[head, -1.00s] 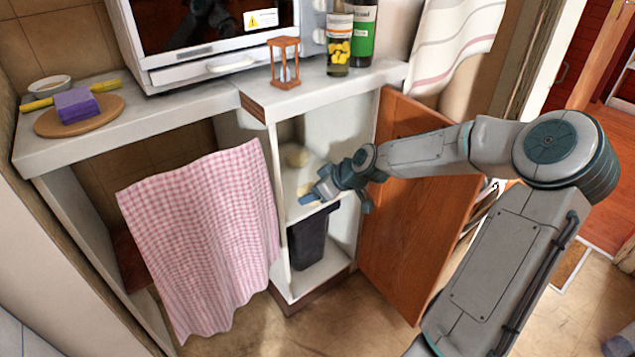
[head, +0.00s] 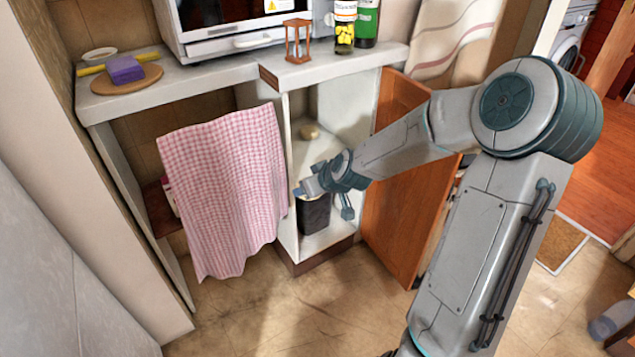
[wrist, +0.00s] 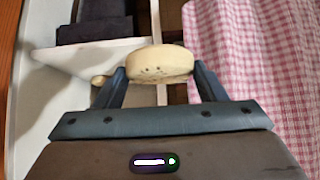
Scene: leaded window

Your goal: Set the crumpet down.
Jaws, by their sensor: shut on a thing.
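The crumpet (wrist: 160,62) is a pale, round, thick disc with small dark pits, seen in the wrist view between the two fingers. My gripper (wrist: 160,72) is shut on it and holds it up. In the head view my gripper (head: 308,189) is at the open cupboard's front, near the shelf level. There the crumpet is mostly hidden by the gripper, and I cannot tell how far it is from the shelf.
Dark cloth or a container (head: 315,214) is below my gripper. A pink checked cloth (head: 225,190) hangs at left, and the open wooden door (head: 395,215) stands at right. The counter (head: 215,76) holds a board and bottles.

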